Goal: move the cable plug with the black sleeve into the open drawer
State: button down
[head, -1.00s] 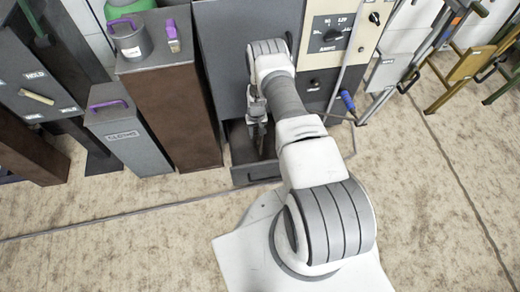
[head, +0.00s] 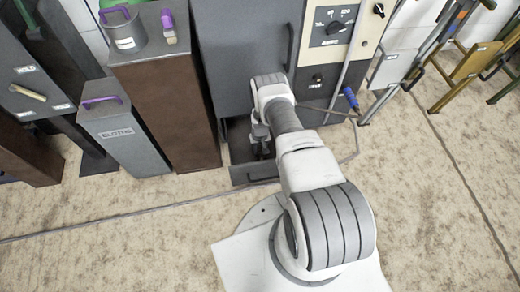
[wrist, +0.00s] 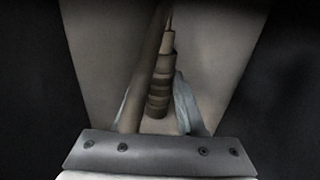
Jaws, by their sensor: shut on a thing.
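My gripper (head: 262,150) points down into the open drawer (head: 254,172) at the foot of the grey cabinet, below the drawer's front rim. In the wrist view a ridged cable plug (wrist: 159,90) stands between the pale fingers, which are shut on it. The view is dim, so its sleeve looks dark brown-grey and I cannot confirm black. A cable (wrist: 143,85) runs beside it. I cannot tell whether the plug touches the drawer floor. The head view mostly hides the plug behind my arm.
A blue-handled plug (head: 350,98) hangs at the cabinet's right side. A thin cable (head: 352,145) loops over the floor to its right. A brown bin (head: 170,110) and a grey box (head: 125,140) stand close left of the drawer.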

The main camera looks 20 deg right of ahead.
jog(key=shift+f+b, duration=0.35)
jog(key=shift+f, duration=0.4)
jog(key=shift+c, duration=2.2)
grip_release()
jog(key=shift+r, duration=0.1)
notch_tip(320, 180, up, 17)
jog(key=p, duration=0.7)
jog(key=shift+r, duration=0.15)
